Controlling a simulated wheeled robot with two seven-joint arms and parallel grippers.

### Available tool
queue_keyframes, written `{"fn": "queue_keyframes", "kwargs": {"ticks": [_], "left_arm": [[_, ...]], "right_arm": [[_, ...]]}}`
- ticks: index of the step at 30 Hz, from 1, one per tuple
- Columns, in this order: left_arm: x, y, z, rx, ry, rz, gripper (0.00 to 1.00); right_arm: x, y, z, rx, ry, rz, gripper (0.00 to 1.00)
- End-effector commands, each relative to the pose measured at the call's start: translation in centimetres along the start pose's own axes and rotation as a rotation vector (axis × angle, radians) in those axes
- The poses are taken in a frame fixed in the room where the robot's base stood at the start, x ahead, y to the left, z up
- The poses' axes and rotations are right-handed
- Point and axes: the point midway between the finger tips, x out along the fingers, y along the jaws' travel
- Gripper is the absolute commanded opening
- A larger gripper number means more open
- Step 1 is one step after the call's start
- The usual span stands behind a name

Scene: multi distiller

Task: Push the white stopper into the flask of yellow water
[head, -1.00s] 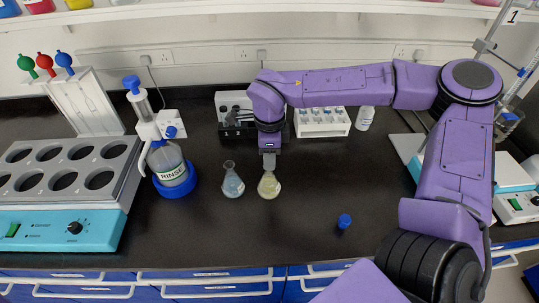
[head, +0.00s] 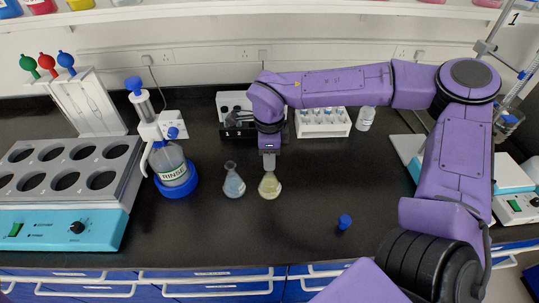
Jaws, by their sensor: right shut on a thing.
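The flask of yellow water (head: 269,187) stands upright on the black bench, near the middle of the head view. My right gripper (head: 269,163) points straight down right at the flask's mouth. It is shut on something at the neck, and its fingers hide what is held. The white stopper cannot be made out; the gripper and the flask's neck cover that spot. I cannot tell how deep anything sits in the neck. My left gripper is not in view.
A flask of bluish water (head: 234,184) stands close on the left. A small blue stopper (head: 345,221) lies at front right. A white tube rack (head: 322,124) stands behind.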

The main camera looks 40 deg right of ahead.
Motion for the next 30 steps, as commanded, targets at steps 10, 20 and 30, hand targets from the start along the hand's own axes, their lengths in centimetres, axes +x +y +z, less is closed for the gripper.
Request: {"fn": "queue_keyframes", "kwargs": {"ticks": [10, 20, 30], "left_arm": [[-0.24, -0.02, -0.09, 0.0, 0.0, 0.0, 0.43], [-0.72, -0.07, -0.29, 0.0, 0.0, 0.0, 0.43], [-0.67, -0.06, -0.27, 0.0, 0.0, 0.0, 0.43]], "right_arm": [[-0.1, 0.02, -0.02, 0.0, 0.0, 0.0, 0.04], [-0.08, 0.08, -0.05, 0.001, 0.0, 0.0, 0.04], [-0.01, 0.09, -0.04, 0.0, 0.0, 0.0, 0.04]]}}
